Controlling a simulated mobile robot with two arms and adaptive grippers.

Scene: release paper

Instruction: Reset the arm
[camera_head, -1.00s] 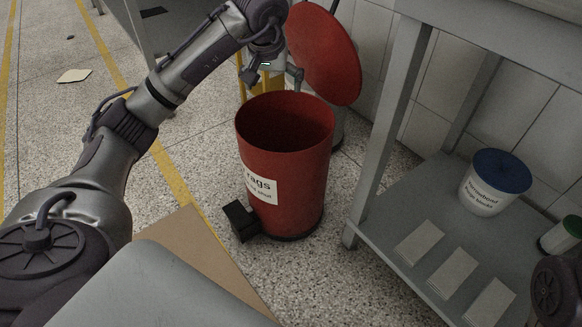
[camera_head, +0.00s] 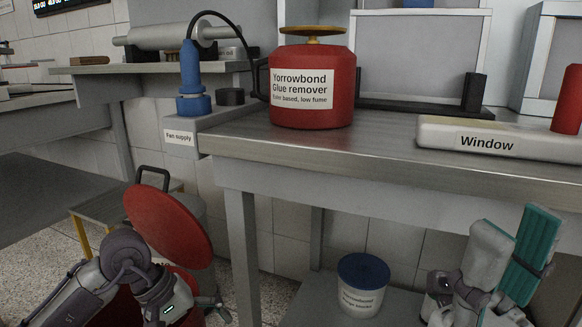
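My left arm comes in at the lower left. Its gripper (camera_head: 212,306) is low in front of the red bin (camera_head: 186,318), below the raised round red lid (camera_head: 168,228). Its fingers are small and partly lost against the bin, so their opening is unclear. My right gripper (camera_head: 500,268) is at the lower right, in front of the workbench and below its top. A pale grey slab (camera_head: 488,256) and a teal slab (camera_head: 532,256) with a dark band stand upright at it. I cannot tell whether these are held or are parts of the gripper.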

